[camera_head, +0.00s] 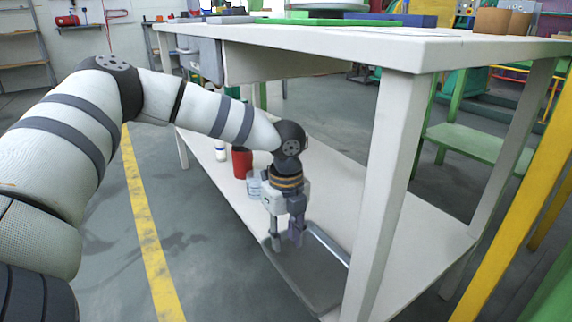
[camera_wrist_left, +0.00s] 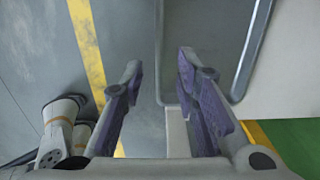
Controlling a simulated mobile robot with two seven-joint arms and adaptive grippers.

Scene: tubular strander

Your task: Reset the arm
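My left arm reaches in from the left in the head view. Its gripper (camera_head: 286,240) points down beside the white table's lower shelf, above a grey tray at the shelf's front edge. The left wrist view shows the two purple-padded fingers (camera_wrist_left: 161,90) apart with nothing between them. In that view the grey tray (camera_wrist_left: 210,45) with its metal rim lies beyond the fingers. My right gripper does not show in either view.
The white table (camera_head: 395,180) stands close on the right, its top above my gripper. A red container (camera_head: 242,162) and a clear jar (camera_head: 254,184) stand on the lower shelf. A yellow floor line (camera_head: 145,225) crosses open grey floor at the left.

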